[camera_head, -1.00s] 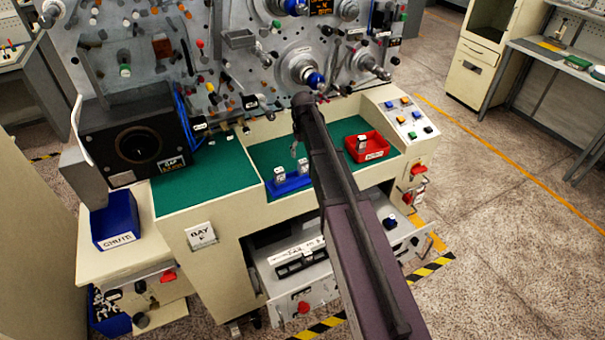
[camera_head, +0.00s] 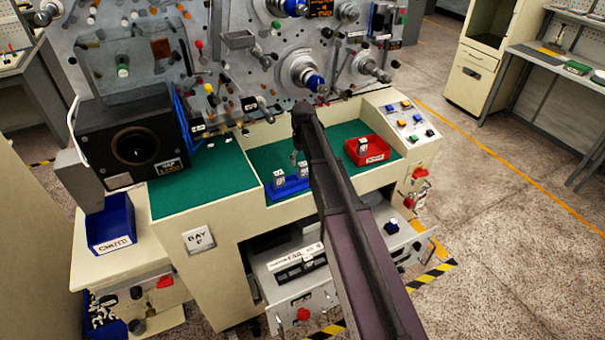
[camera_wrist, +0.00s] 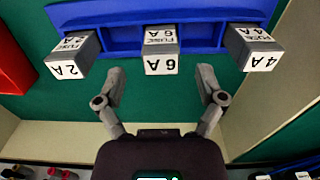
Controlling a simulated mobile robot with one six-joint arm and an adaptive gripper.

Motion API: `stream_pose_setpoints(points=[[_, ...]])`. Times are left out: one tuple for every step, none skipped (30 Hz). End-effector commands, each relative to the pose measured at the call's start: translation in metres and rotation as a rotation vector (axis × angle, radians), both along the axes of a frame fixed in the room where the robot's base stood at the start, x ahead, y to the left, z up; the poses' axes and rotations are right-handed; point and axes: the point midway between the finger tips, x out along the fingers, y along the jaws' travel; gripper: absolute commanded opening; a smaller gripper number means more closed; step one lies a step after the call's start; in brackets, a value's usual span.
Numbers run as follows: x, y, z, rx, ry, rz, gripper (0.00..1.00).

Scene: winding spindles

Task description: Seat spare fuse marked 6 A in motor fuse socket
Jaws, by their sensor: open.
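In the wrist view, a grey fuse (camera_wrist: 161,58) with white labels reading FUSE and 6 A sits in the middle of a blue holder (camera_wrist: 120,12). A 2 A fuse (camera_wrist: 75,52) is to its left and a 4 A fuse (camera_wrist: 252,47) to its right. My gripper (camera_wrist: 161,75) is open and empty, its fingertips apart on either side of the 6 A fuse's near end. The holder (camera_head: 290,188) also shows in the head view on the green bench top, partly behind my arm. I cannot tell which part is the motor fuse socket.
A red tray (camera_head: 381,158) with a fuse-like block stands right of the holder. An open drawer (camera_head: 290,296) below holds a black strip (camera_head: 297,271) with a white label. A blue bin (camera_head: 110,228) stands at the left. Knobs and levers crowd the panel behind.

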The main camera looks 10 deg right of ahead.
Motion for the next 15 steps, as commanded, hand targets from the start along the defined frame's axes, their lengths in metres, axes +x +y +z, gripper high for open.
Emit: stream_pose_setpoints(points=[[-0.001, 0.0, -0.006, 0.0, 0.0, 0.0, 0.89], [-0.001, 0.0, -0.009, 0.0, 0.0, 0.0, 0.89], [-0.001, 0.0, -0.012, 0.0, 0.0, 0.0, 0.89], [-0.001, 0.0, -0.014, 0.0, 0.0, 0.0, 0.89], [-0.002, 0.0, -0.017, 0.0, 0.0, 0.0, 0.89], [-0.002, 0.0, -0.02, 0.0, 0.0, 0.0, 0.89], [-0.002, 0.0, -0.022, 0.0, 0.0, 0.0, 0.89], [-0.003, 0.0, -0.025, 0.0, 0.0, 0.0, 0.89], [-0.003, 0.001, -0.028, 0.0, 0.0, 0.0, 0.89], [-0.003, 0.001, -0.03, 0.0, 0.0, 0.0, 0.89], [-0.003, 0.001, -0.032, 0.0, 0.0, 0.0, 0.89], [-0.003, 0.001, -0.035, 0.0, 0.0, 0.0, 0.89], [-0.003, 0.001, -0.037, 0.0, 0.0, 0.0, 0.89], [-0.003, 0.001, -0.039, 0.0, 0.0, 0.0, 0.89], [-0.003, 0.001, -0.041, 0.0, 0.0, 0.0, 0.89]])
